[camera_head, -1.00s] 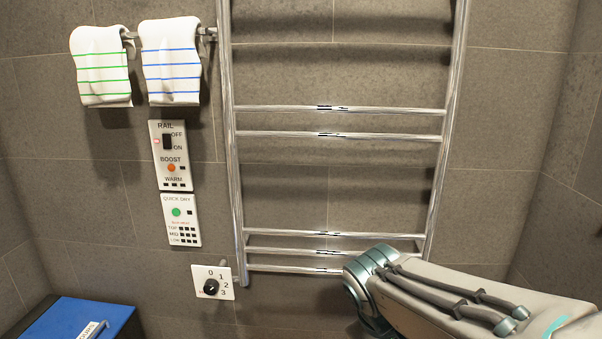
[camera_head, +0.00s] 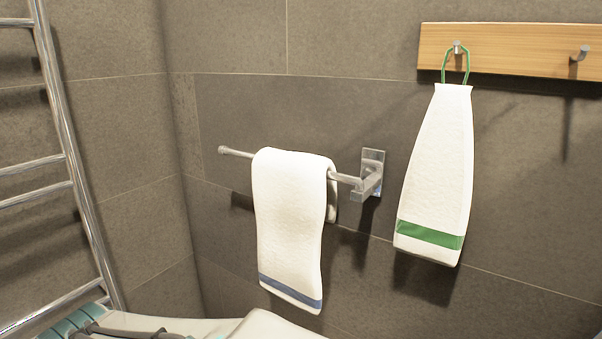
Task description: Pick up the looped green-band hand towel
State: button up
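The looped green-band hand towel (camera_head: 437,170) is white with one green band near its lower edge. It hangs by a green loop (camera_head: 456,62) from the left metal hook (camera_head: 458,47) of a wooden rack, at the right of the head view. It hangs free against the dark tiled wall. My gripper is not in view; only part of my arm shows along the bottom left, well below and to the left of the towel.
A white towel with a blue band (camera_head: 287,215) is draped over a short metal bar (camera_head: 237,152), left of the green-band towel. The wooden rack (camera_head: 520,50) has an empty hook (camera_head: 580,53) at right. A chrome ladder rail (camera_head: 62,130) stands at far left.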

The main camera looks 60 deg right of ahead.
aim_at(434, 213)
jog(key=u, duration=0.2)
jog(key=k, duration=0.3)
jog(key=z, duration=2.95)
